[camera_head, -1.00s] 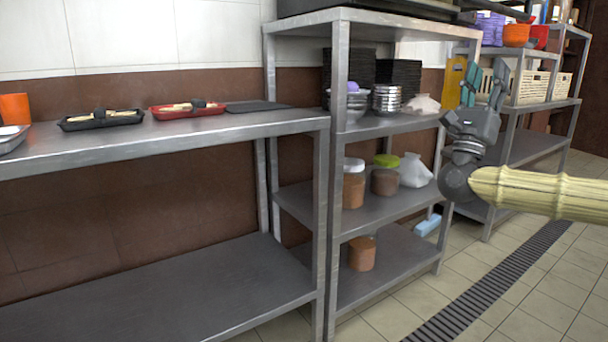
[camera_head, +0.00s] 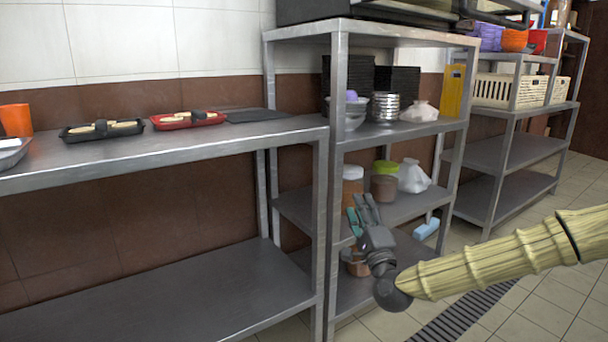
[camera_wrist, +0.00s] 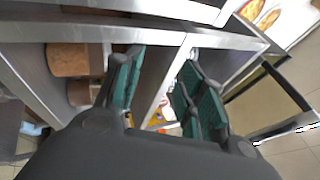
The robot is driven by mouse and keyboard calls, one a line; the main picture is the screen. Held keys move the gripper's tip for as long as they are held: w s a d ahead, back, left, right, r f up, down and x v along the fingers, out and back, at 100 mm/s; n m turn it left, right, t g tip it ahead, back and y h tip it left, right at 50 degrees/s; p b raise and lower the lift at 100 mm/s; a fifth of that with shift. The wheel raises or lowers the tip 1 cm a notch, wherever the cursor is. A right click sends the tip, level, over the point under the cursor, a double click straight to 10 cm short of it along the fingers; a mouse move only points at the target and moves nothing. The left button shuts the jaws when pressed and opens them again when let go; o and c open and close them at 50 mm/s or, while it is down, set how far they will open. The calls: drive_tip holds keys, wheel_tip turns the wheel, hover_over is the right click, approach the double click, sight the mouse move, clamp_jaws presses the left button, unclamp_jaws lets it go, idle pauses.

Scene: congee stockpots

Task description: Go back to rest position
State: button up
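My gripper (camera_head: 363,215) is in front of the middle rack's lower shelves in the head view, with its green-padded fingers pointing up. In the wrist view, the two green finger pads of my gripper (camera_wrist: 158,88) stand apart with nothing between them. It is open and empty. The gripper partly hides a brown tub (camera_head: 358,266) on the bottom shelf. My arm comes in from the right, in a ribbed yellow cover.
The steel rack (camera_head: 340,150) holds tubs, a white bag (camera_head: 413,176) and metal bowls (camera_head: 384,106). A steel table (camera_head: 110,150) at left bears a black tray (camera_head: 102,129) and a red tray (camera_head: 188,120). Tiled floor is open at right.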

drive_tip(key=s+a+f+n+g+p, duration=0.1)
drive_tip(key=s+a+f+n+g, duration=0.3)
drive_tip(key=f, duration=0.7)
drive_tip(key=s+a+f+n+g+y+p, duration=0.1)
drive_tip(key=s+f+n+g, duration=0.15)
drive_tip(key=s+f, duration=0.65)
drive_tip(key=s+a+f+n+g+p, duration=0.1)
drive_tip(key=s+a+f+n+g, duration=0.3)
drive_tip(key=f, duration=0.8)
drive_tip(key=s+d+f+n+g+h+p, duration=0.1)
drive_tip(key=s+d+f+g, duration=0.3)
drive_tip(key=s, duration=0.5)
drive_tip(key=s+d+f+n+g+h+p, duration=0.1)
drive_tip(key=s+d+f+n+g, duration=0.15)
drive_tip(key=s+f, duration=0.5)
drive_tip(key=s+d+f+n+g+h, duration=0.1)
drive_tip(key=s+d+f+g+h, duration=0.25)
drive_tip(key=s, duration=0.55)
drive_tip(key=s+d+n+g+p, duration=0.1)
drive_tip(key=s+d+n+g, duration=0.1)
drive_tip(key=s+d, duration=0.65)
wheel_tip(320, 180, up, 37)
drive_tip(key=a+p, duration=0.1)
drive_tip(key=p, duration=3.7)
drive_tip(key=shift+s, duration=0.4)
drive_tip(key=shift+a, duration=0.1)
